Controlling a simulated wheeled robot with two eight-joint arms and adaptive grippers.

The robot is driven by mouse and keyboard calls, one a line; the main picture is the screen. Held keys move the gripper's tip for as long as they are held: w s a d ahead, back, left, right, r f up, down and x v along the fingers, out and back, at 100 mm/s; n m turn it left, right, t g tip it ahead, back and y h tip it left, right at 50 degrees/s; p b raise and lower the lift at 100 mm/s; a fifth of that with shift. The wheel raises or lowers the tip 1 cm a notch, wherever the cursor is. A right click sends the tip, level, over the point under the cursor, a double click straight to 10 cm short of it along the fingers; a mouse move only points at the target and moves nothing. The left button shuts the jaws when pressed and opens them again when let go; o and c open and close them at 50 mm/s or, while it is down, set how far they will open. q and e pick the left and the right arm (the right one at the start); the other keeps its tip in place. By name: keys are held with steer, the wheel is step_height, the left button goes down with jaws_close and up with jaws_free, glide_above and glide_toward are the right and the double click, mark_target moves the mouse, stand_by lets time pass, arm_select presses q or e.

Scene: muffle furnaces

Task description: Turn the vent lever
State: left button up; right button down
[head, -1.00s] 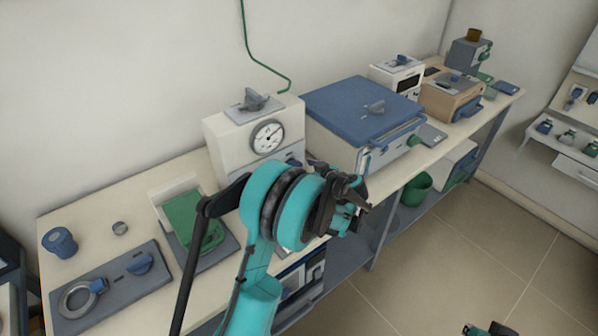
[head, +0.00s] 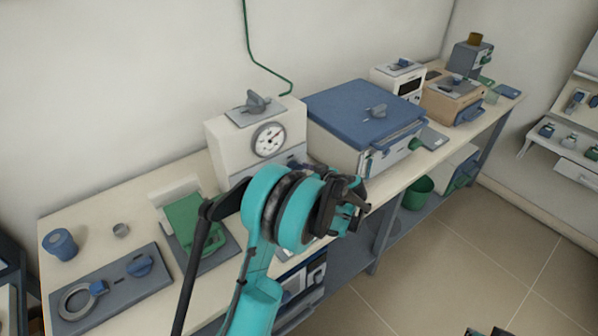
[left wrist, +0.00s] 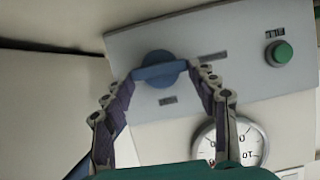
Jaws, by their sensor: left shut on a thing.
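In the left wrist view a blue lever (left wrist: 158,58) sits on a light grey panel (left wrist: 250,88), with a slot-like mark beside it. My left gripper (left wrist: 163,72) has one finger at each end of the lever's bar and is shut on it. In the head view my left gripper (head: 352,205) is in front of the bench, below the white unit (head: 228,147) with the round gauge (head: 269,139). My arm hides the lever there. A dark piece at the bottom edge, perhaps my right gripper (head: 488,331), is mostly cut off.
A green button (left wrist: 279,52) is on the same panel; the gauge (left wrist: 238,141) shows upside down nearby. A grey knob (head: 256,103) tops the white unit. A blue-lidded furnace (head: 350,108) stands to the right.

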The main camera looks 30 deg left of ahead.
arm_select(q)
steer(key=m+g, duration=0.1)
steer(key=m+y, duration=0.1)
steer(key=m, duration=0.1)
steer(key=shift+w+d+f+g, duration=0.1)
steer(key=shift+w+g, duration=0.25)
steer(key=shift+g, duration=0.05)
steer(key=m, duration=0.1)
steer(key=m+g+y, duration=0.1)
steer(key=m, duration=0.1)
steer(key=shift+w+d+f+g+y, duration=0.1)
steer(key=shift+w+f+g+y, duration=0.1)
steer(key=shift+g+y, duration=0.1)
steer(key=m, duration=0.1)
steer(key=m+g+y, duration=0.1)
steer(key=m, duration=0.1)
steer(key=shift+w+f+m, duration=0.15)
steer(key=shift+f+m, duration=0.1)
steer(key=shift+m, duration=0.05)
steer(key=shift+f+m+g+y, duration=0.15)
steer(key=shift+m+y, duration=0.35)
steer(key=shift+m, duration=0.35)
steer(key=shift+f+m+g+y, duration=0.15)
steer(key=shift+m+y, duration=0.35)
steer(key=shift+m, duration=0.35)
steer(key=shift+r, duration=0.1)
steer(key=o, duration=1.2)
steer(key=shift+c, duration=0.2)
